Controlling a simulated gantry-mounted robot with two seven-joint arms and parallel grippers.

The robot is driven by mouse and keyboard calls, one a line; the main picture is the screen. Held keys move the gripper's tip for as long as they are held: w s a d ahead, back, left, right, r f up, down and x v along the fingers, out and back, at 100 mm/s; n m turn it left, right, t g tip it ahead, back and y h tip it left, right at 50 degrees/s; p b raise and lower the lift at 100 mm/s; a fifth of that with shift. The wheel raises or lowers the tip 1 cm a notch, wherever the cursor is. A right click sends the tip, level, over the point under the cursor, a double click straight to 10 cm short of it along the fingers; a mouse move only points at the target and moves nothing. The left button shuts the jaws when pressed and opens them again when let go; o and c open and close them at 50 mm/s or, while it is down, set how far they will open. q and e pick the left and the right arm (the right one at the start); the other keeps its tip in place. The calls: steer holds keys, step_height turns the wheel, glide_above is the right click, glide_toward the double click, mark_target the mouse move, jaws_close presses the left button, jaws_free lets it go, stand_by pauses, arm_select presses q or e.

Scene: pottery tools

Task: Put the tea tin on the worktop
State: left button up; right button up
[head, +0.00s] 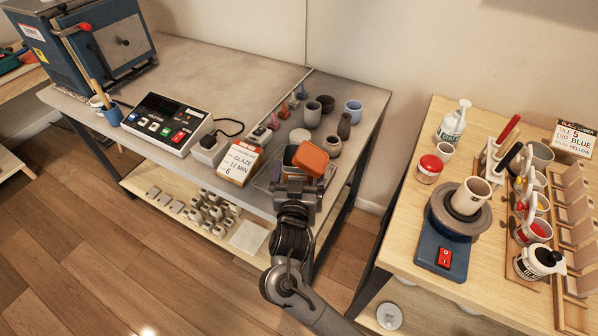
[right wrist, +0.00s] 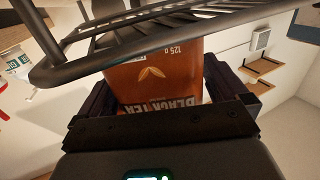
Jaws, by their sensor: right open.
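The tea tin (head: 311,159) is orange and tilted, near the front edge of the grey worktop (head: 205,60), at a wire basket (head: 262,180). In the right wrist view the tin (right wrist: 152,75) shows its "BLACK TEA" label upside down. My right gripper (head: 298,184) is at the tin. In the wrist view its open fingers (right wrist: 160,98) stand on either side of the tin. Dark wire bars (right wrist: 190,22) cross in front of the tin's upper part in that view. Whether the tin touches the basket is hard to tell. My left gripper is out of view.
A glaze sign (head: 239,162), a control box (head: 167,122) and several cups and pots (head: 331,146) stand near the basket. A blue kiln (head: 90,45) is at the back left. The wooden table (head: 405,225) at right is crowded. Bare worktop lies behind the control box.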

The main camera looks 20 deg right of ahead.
steer(key=shift+r, duration=0.1)
steer(key=shift+s+r, duration=0.1)
steer(key=p+v, duration=0.2)
steer(key=v, duration=0.9)
steer(key=shift+s+a, duration=0.25)
steer(key=shift+s, duration=0.05)
steer(key=shift+r, duration=0.1)
